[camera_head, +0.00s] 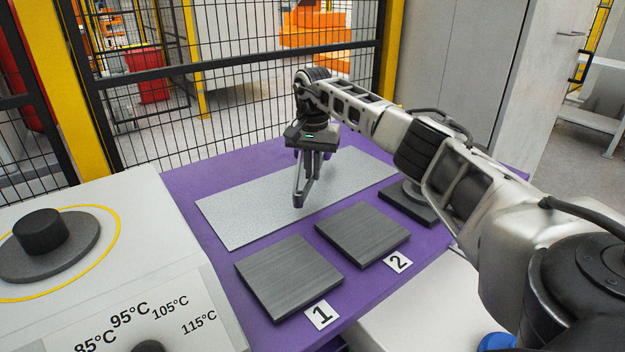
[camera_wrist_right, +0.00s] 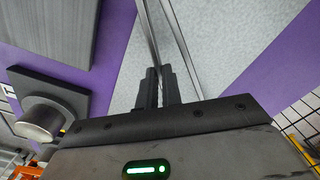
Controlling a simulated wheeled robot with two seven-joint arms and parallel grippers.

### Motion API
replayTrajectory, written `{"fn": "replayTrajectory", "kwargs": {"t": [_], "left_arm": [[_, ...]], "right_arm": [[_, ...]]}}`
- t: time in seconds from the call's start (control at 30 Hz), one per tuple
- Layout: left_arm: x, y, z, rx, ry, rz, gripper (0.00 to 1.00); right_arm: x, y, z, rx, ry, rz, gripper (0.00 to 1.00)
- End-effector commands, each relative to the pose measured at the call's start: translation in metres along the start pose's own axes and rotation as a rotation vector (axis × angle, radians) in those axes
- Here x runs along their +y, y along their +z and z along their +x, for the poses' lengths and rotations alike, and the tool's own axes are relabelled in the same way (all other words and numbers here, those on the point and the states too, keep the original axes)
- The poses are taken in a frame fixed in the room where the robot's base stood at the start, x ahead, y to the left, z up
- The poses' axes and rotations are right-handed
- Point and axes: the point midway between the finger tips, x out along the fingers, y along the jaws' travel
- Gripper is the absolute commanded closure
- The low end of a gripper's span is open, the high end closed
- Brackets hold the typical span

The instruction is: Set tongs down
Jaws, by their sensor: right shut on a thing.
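My right gripper (camera_head: 312,160) points down over the light grey speckled mat (camera_head: 240,222) on the purple table. It is shut on the grey metal tongs (camera_head: 300,190), whose arms hang below the fingers toward the mat. I cannot tell whether their lower end touches it. In the right wrist view, the dark fingers (camera_wrist_right: 158,88) close around the tongs (camera_wrist_right: 180,42), whose two thin arms run up the picture over the mat (camera_wrist_right: 230,40). My left gripper is not in view.
Two dark square plates stand in front of the mat, beside labels 1 (camera_head: 321,316) and 2 (camera_head: 398,262). A dark stand with a round metal part (camera_wrist_right: 42,118) is beside plate 2. A heater with temperature marks (camera_head: 120,260) is at the left. A mesh fence (camera_head: 240,90) stands behind.

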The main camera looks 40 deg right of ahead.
Motion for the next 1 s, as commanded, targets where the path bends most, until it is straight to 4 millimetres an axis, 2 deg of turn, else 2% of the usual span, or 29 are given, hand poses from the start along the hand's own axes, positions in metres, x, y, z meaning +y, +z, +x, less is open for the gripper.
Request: {"fn": "replayTrajectory", "kwargs": {"t": [0.2, 0.57, 0.6, 0.67, 1.0], "left_arm": [[0.000, -0.002, 0.000, 0.003, 0.000, 0.000, 0.64], [0.000, -0.003, 0.000, 0.008, 0.000, 0.000, 0.64], [0.000, -0.003, 0.000, 0.008, 0.000, 0.001, 0.64], [0.000, -0.003, 0.000, 0.008, 0.000, 0.000, 0.64], [0.001, -0.005, -0.001, 0.009, 0.001, 0.000, 0.64]], "right_arm": [[-0.001, 0.000, 0.029, -0.002, 0.003, -0.001, 1.00], [-0.001, -0.001, 0.034, 0.000, 0.000, 0.000, 1.00], [0.000, -0.001, 0.035, 0.000, 0.001, 0.000, 0.88], [0.000, 0.000, 0.034, 0.000, 0.001, 0.000, 0.72], [0.000, 0.000, 0.030, 0.000, 0.000, 0.000, 0.72]]}}
